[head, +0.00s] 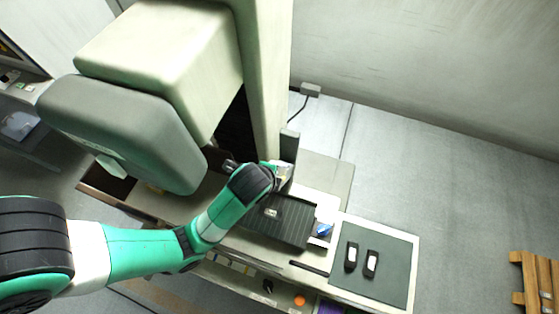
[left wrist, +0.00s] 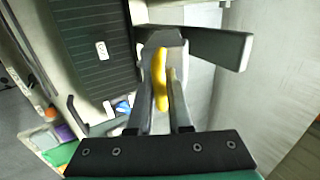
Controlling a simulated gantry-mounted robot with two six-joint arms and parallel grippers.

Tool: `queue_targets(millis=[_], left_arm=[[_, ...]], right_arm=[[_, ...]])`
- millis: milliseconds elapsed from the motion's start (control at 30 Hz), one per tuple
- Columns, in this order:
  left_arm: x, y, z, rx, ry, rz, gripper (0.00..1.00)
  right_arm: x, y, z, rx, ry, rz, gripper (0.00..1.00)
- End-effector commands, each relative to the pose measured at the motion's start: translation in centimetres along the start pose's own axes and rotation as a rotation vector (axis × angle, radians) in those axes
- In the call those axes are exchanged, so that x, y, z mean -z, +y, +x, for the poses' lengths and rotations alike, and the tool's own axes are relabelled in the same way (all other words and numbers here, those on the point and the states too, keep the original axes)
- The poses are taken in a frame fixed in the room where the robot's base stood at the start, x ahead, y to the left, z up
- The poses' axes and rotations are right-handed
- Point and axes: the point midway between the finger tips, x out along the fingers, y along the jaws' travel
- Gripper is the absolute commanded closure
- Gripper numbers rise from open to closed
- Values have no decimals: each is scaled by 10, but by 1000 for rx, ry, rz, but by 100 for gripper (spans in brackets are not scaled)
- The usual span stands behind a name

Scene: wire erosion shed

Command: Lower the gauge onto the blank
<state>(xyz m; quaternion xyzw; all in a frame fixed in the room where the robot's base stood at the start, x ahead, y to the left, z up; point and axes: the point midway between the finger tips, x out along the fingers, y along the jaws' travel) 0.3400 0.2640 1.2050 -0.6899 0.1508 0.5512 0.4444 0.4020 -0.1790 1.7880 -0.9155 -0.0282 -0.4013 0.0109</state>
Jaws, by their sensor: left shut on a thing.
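My left gripper (left wrist: 160,75) is shut on a yellow piece (left wrist: 160,88), seen between its fingers in the left wrist view; I take it to be the gauge. A pale grey metal part (left wrist: 160,40) shows just beyond the fingertips; I cannot tell whether it belongs to the gauge. In the head view the left gripper (head: 281,173) is beside the machine column, and its wrist hides most of what it holds. A small light block (head: 270,212) lies on the dark ribbed plate (head: 290,228), possibly the blank. It also shows in the left wrist view (left wrist: 101,49), apart from the gripper.
A dark grey upright (head: 289,146) stands close behind the gripper. A blue-and-white item (head: 325,229) is at the plate's right end. Two black items with white faces (head: 351,256) (head: 371,263) lie on a dark mat (head: 392,245). A wooden pallet (head: 535,280) is far right.

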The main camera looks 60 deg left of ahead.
Motion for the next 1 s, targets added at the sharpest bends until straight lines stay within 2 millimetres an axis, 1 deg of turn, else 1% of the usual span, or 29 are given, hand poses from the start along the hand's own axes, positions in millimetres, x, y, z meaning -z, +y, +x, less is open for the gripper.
queue_targets(millis=[133,400,500,767,1000], left_arm=[[0,4,0,0,1,1,100],[0,31,4,-1,1,3,100],[0,38,5,0,2,2,100],[0,44,6,1,1,1,100],[1,67,15,0,2,4,100]], right_arm=[[0,0,0,0,0,0,50],[-1,0,-1,0,0,0,50],[-1,0,-1,0,0,0,50],[-2,0,-2,0,0,0,50],[-6,0,-7,0,0,0,50]])
